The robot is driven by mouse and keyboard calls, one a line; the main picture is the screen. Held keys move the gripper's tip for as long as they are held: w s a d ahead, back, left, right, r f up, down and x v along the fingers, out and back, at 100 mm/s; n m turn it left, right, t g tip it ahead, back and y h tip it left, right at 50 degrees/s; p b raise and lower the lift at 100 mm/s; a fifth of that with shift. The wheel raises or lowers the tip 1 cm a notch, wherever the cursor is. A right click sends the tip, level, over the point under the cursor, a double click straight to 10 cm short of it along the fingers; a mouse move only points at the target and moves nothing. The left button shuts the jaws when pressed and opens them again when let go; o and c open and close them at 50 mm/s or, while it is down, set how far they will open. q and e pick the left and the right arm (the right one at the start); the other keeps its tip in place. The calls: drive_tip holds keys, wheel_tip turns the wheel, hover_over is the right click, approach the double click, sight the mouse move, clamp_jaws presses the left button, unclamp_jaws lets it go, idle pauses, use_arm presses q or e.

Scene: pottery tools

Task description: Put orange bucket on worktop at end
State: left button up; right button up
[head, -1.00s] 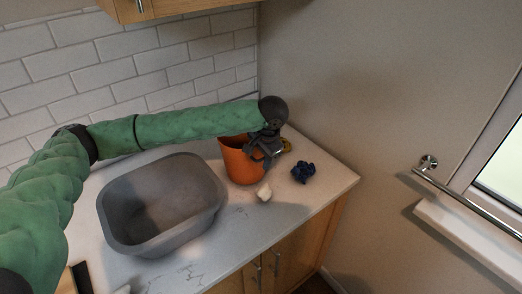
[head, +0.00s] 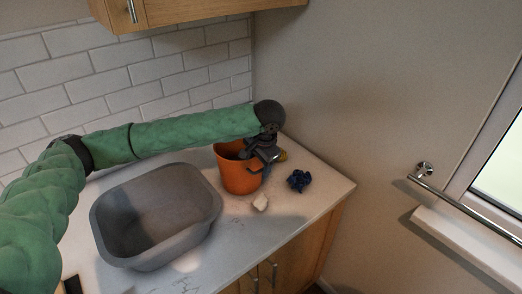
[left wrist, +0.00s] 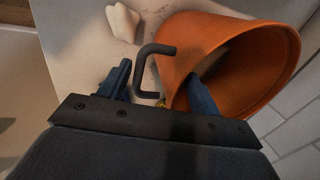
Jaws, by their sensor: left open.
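The orange bucket (head: 239,176) stands upright on the worktop (head: 292,215) near its end, close to the wall corner. It also shows in the left wrist view (left wrist: 235,62), with its open mouth facing the camera. My left gripper (head: 262,164) is at the bucket's right rim. It is open, and in the left wrist view (left wrist: 160,88) one finger reaches over the bucket's mouth while the other stays outside, so the rim lies between them. A dark hook-shaped bar (left wrist: 150,68) shows between the fingers. My right gripper is not in view.
A grey basin (head: 157,212) stands left of the bucket. A white lump (head: 260,202) and a dark blue crumpled thing (head: 299,181) lie in front and to the right. A wall cabinet (head: 190,10) hangs above. The worktop's right front corner is clear.

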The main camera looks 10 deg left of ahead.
use_arm(q)
drive_tip(key=b+v, duration=0.2)
drive_tip(key=v, duration=0.6)
drive_tip(key=shift+s+d+r+b, duration=0.1)
drive_tip(key=shift+b, duration=0.25)
drive_tip(key=shift+v, duration=0.8)
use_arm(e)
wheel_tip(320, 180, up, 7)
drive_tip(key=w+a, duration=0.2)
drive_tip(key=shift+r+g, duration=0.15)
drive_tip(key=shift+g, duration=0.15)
use_arm(q)
drive_tip(key=shift+r, duration=0.1)
